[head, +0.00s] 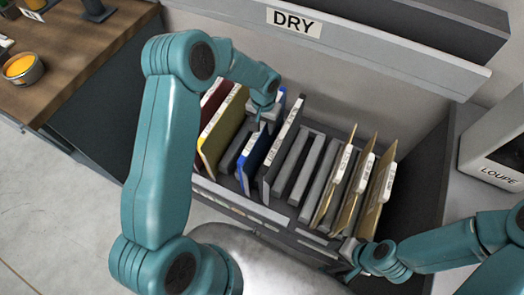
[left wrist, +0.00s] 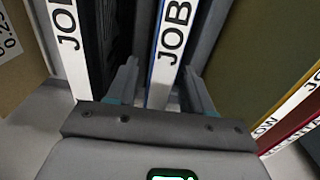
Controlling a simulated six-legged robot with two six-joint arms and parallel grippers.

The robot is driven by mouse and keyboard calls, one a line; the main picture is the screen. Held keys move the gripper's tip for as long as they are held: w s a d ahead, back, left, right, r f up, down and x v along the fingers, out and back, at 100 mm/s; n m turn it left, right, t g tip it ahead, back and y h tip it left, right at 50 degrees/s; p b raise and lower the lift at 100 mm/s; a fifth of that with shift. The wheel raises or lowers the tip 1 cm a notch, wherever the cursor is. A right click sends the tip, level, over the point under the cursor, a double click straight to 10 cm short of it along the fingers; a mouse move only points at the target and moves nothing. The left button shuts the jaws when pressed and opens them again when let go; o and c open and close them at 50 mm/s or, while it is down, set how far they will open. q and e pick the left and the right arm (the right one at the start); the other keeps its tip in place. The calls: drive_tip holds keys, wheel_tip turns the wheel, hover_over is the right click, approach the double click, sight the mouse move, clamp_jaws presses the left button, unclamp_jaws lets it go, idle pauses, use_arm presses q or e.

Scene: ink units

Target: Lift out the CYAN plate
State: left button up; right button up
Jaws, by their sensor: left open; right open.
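The cyan plate (head: 252,157) looks blue and stands on edge in a slot of the grey rack (head: 240,203). Its white label edge, reading JOB, shows in the left wrist view (left wrist: 167,50). My left gripper (head: 266,112) is over this plate's upper end. In the left wrist view the open left fingers (left wrist: 160,88) stand one on each side of the label edge, with gaps visible. The gripper and arm hide part of the plate in the head view. My right gripper (head: 347,257) is low at the right, by the front of the brown plates.
A black plate (head: 281,148) stands right of the blue one. A yellow plate (head: 222,125) and a dark red plate (head: 212,100) stand left. Brown plates (head: 352,185) fill the right slots. Empty slots lie between. A DRY sign (head: 293,22) marks the cabinet behind.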

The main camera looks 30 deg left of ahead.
use_arm(q)
drive_tip(key=shift+c, duration=0.6)
clamp_jaws()
drive_tip(key=shift+r+p, duration=2.95)
drive_tip(key=shift+r, duration=2.6)
